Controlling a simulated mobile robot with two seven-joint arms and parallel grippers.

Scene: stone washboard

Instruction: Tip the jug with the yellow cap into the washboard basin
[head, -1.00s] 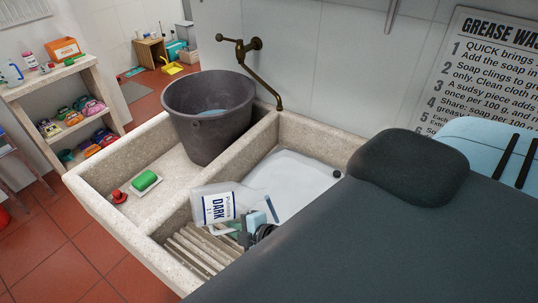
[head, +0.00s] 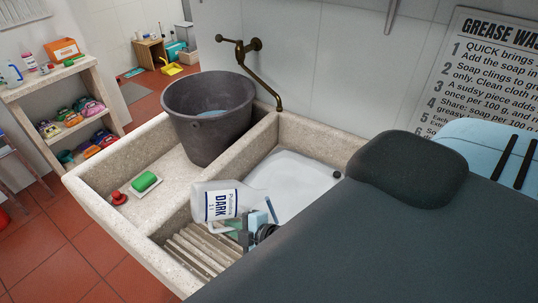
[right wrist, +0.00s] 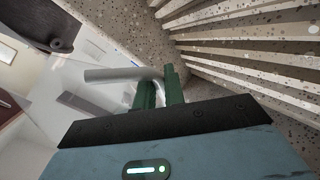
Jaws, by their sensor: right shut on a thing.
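A translucent white jug (head: 200,201) with a "DARK" label is held tilted above the ribbed washboard and the divider; no yellow cap can be made out. My right gripper (head: 245,230) is shut on the jug's handle. In the right wrist view, the green fingers (right wrist: 158,92) close around the handle (right wrist: 112,74), and the clear jug body (right wrist: 65,95) is at left. The stone washboard basin (head: 90,205) has a ribbed slope (head: 195,250) at front and a right compartment with whitish water (head: 300,180). My left gripper is out of view.
A dark bucket (head: 210,120) stands at the back of the left compartment. A green soap block (head: 145,181) and a red object (head: 118,197) lie there too. A brass tap (head: 255,75) reaches over the right compartment. Shelves (head: 60,110) stand at left.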

